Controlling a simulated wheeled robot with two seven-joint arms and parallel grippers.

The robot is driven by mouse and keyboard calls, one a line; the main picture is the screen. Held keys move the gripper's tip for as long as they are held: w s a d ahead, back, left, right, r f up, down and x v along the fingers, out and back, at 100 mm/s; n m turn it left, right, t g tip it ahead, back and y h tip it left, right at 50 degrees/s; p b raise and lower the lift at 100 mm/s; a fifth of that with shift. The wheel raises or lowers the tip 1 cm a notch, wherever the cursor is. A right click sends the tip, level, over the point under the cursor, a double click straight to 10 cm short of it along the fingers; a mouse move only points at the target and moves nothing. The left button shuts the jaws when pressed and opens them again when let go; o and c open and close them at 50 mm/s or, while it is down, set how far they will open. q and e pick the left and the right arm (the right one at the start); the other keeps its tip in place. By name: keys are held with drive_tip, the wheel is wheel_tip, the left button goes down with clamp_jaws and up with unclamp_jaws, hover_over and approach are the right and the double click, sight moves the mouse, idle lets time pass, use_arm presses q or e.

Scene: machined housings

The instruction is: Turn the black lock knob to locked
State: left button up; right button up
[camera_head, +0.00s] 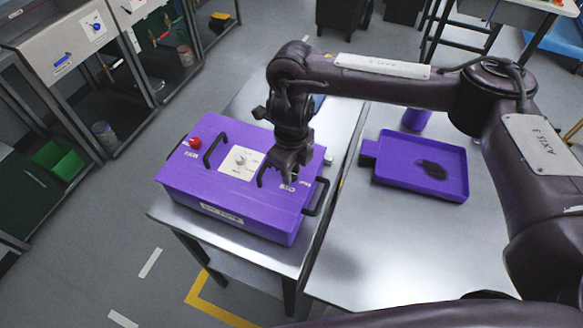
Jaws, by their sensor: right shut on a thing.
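A purple housing (225,192) sits on a metal table, with its controls on the top face. My right gripper (284,172) reaches down from above onto the right part of that top face. It is shut on the black lock knob, which the fingers almost wholly hide, so I cannot read which way the knob points. Small white labels (288,187) lie just in front of the fingers. My left gripper is not in view.
The housing also carries a red button (195,141), a black handle (214,148), a pale knob on a white plate (241,160) and a black side handle (319,196). A purple tray (400,180) with a dark patch lies on the right table (400,260), whose front is clear.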

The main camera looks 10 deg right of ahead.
drive_tip(key=o, duration=1)
drive_tip(key=shift+r, duration=0.1)
wheel_tip(320, 180, up, 8)
drive_tip(key=shift+f+b, duration=0.2)
drive_tip(key=shift+b, duration=0.1)
